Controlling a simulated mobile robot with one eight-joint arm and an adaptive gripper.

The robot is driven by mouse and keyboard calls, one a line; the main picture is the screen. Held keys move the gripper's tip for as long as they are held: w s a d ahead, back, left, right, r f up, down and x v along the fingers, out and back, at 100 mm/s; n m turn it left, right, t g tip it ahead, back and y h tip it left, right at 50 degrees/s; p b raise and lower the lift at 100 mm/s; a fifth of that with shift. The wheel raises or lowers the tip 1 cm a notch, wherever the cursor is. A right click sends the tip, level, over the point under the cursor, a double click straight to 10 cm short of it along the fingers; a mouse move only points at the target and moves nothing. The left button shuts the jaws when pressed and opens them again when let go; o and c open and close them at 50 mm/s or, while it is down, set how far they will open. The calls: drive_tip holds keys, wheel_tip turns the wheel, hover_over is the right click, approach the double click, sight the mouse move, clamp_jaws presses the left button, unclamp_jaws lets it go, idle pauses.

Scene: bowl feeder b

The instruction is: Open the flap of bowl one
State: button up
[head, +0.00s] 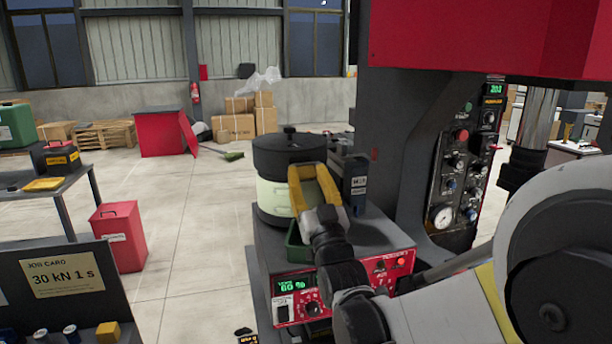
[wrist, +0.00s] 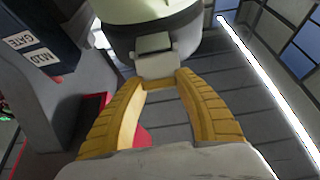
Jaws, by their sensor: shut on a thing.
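The bowl feeder (head: 272,195), a round drum with a dark top and a pale cream band, stands on a red-fronted control box (head: 345,283) in the head view. In the wrist view the bowl (wrist: 135,15) is at the top, with a small grey flap (wrist: 155,44) on its side. My gripper (wrist: 160,80) has yellow fingers that close on the grey flap's outer edge. In the head view my gripper (head: 308,170) is against the bowl's right side. Its fingers and wrist hide the flap there. I cannot tell how far the flap is swung.
A dark post labelled MID GATE (wrist: 36,40) stands close beside the bowl. A green tray (head: 297,246) is below the gripper. The large press with its control panel (head: 462,160) stands to the right. A job card board (head: 63,277) is at left; open floor lies between.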

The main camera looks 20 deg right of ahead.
idle(0.9)
drive_tip(key=o, duration=1.2)
drive_tip(key=shift+s, duration=0.1)
drive_tip(key=v, duration=1.2)
